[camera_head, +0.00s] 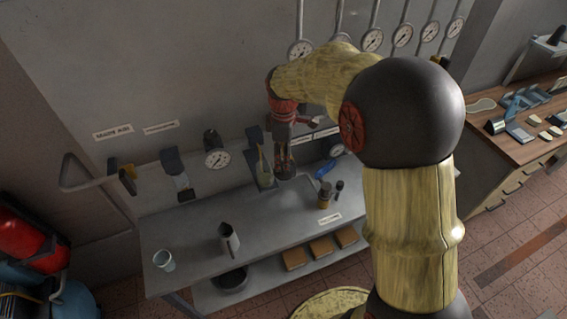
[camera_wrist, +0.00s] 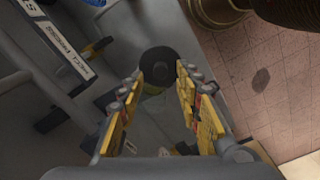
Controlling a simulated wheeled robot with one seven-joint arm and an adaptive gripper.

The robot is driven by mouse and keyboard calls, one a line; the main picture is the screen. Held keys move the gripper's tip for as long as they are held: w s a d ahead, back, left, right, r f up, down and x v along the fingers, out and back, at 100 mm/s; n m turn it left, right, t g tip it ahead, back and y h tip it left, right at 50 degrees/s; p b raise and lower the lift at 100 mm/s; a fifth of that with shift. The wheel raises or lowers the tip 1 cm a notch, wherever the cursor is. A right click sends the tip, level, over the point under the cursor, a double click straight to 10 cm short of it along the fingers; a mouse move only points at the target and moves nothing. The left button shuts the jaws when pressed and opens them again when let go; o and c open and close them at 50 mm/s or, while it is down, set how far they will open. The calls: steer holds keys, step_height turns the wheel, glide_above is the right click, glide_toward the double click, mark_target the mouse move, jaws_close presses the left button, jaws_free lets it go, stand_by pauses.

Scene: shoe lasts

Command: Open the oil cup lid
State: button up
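A round dark cap, which looks like the oil cup lid (camera_wrist: 160,62), shows just beyond my fingertips in the wrist view. A strip of greenish body (camera_wrist: 151,89) shows under its near edge. In the head view, a small brownish jar with a dark top (camera_head: 325,195) stands on the bench right of my gripper; it may be this same cup. The lid looks seated. My gripper (camera_head: 285,172) points down above the bench. In the wrist view, the fingers (camera_wrist: 160,80) are apart with nothing held between them. I cannot tell the exact gap to the lid.
The grey bench (camera_head: 195,225) also carries a pale cup (camera_head: 164,260), a metal jug (camera_head: 229,238) and a blue item (camera_head: 323,166). A clear vessel (camera_head: 264,172) stands close left of my gripper. The wall with gauges (camera_head: 372,40) is behind. The left-middle benchtop is clear.

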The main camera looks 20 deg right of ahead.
mark_target(285, 175)
step_height(285, 175, up, 9)
stand_by(0.3)
steer(key=shift+r, duration=0.1)
stand_by(0.4)
steer(key=s+a+f+m+t+b, duration=0.1)
steer(key=s+f+m+t+b, duration=0.1)
steer(key=s+f+m+b, duration=0.2)
steer(key=s+a+f+m+t+b, duration=0.1)
steer(key=s+a+f+m+b, duration=0.1)
steer(key=s+f+m+b, duration=0.2)
steer(key=s+a+f+m+t+b, duration=0.1)
steer(key=s+f+m+b, duration=0.3)
steer(key=s+b, duration=0.5)
steer(key=s+t, duration=0.1)
steer(key=s, duration=0.7)
steer(key=shift+a+t+b, duration=0.3)
steer(key=shift+a, duration=0.05)
